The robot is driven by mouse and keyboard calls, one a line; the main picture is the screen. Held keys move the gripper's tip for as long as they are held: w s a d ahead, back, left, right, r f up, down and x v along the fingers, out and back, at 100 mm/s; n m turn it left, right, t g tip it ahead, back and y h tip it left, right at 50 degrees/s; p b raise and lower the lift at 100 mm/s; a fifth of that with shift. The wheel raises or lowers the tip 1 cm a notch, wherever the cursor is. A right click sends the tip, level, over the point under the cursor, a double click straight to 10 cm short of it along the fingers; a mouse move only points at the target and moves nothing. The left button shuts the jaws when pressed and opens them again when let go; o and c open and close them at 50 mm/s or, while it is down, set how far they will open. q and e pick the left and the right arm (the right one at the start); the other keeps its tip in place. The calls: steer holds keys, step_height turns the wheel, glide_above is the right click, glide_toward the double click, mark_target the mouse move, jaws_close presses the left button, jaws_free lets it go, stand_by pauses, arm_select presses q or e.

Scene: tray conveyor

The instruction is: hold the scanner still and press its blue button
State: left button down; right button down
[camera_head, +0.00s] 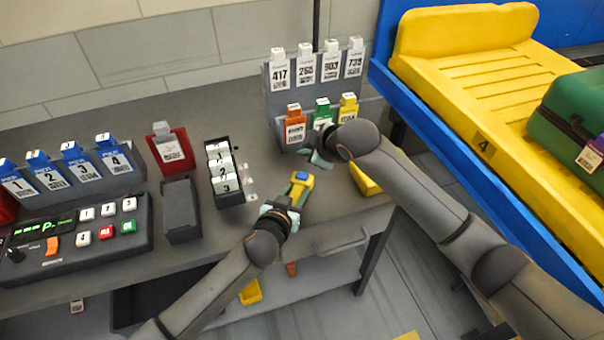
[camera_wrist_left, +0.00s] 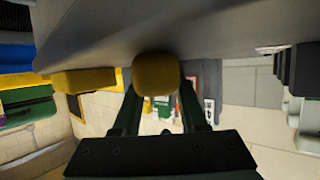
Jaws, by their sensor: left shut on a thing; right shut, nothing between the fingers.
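The scanner (camera_head: 303,180) is yellow with a small blue patch, the button, on its top. It is at the front edge of the grey table. My left gripper (camera_head: 292,197) is shut on it from below in the picture. In the left wrist view the scanner's rounded yellow end (camera_wrist_left: 157,74) sits between the two dark fingers. My right gripper (camera_head: 318,150) is shut and empty, above and a little right of the scanner, apart from it. Its arm and wrist partly hide the area behind it.
A card rack (camera_head: 275,105) with white, orange, green and yellow tags stands just behind my right gripper. A black holder (camera_head: 230,196) with numbered cards is left of the scanner. A yellow bin (camera_head: 366,182) is to the right. A yellow conveyor (camera_head: 480,75) with a blue edge lies farther right.

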stand_by(0.3)
arm_select(q)
steer(key=shift+c, duration=1.8)
jaws_free()
